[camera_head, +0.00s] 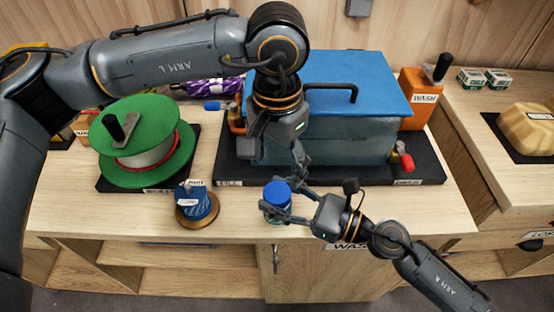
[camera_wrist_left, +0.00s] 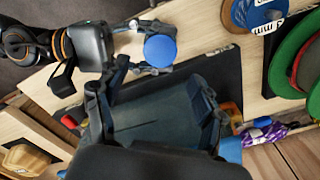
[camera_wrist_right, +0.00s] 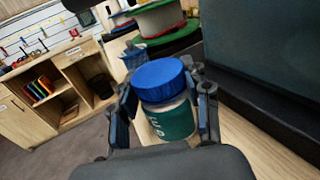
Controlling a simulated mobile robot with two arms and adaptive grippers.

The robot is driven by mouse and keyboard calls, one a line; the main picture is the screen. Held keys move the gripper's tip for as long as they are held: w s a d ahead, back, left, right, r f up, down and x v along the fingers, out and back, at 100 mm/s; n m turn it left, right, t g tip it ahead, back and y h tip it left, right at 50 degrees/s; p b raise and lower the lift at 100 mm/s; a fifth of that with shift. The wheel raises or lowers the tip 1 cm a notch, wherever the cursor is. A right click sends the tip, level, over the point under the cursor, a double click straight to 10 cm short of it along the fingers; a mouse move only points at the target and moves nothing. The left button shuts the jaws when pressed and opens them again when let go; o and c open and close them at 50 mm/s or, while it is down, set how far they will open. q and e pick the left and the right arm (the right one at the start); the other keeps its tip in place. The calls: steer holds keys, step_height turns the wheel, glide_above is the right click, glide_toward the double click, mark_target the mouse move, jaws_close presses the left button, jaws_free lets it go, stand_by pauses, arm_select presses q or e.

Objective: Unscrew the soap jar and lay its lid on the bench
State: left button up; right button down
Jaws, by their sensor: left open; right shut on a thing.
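The soap jar (camera_wrist_right: 174,122) is a pale jar with a teal label, upright near the front of the bench (camera_head: 130,225). Its blue lid (camera_wrist_right: 160,80) sits on top and also shows in the head view (camera_head: 278,192) and the left wrist view (camera_wrist_left: 160,50). My right gripper (camera_head: 283,208) is shut on the jar body, one finger on each side below the lid. I cannot tell whether the jar touches the bench. My left gripper (camera_head: 301,170) is open and empty, just behind and above the jar, apart from the lid.
A blue-lidded wash tank (camera_head: 340,85) stands on a black mat behind the jar. A green reel (camera_head: 140,145) and a small blue spool (camera_head: 197,205) are to the left. An orange container (camera_head: 422,95) stands at the back right.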

mark_target(277, 192)
arm_select(q)
steer(key=shift+r+m, duration=0.15)
steer(key=shift+m, duration=0.25)
step_height(277, 192, down, 8)
steer(key=shift+r, duration=0.1)
steer(key=c, duration=1.2)
steer(key=n, duration=0.4)
stand_by(0.4)
steer(key=o, duration=1.3)
steer(key=shift+c, duration=0.2)
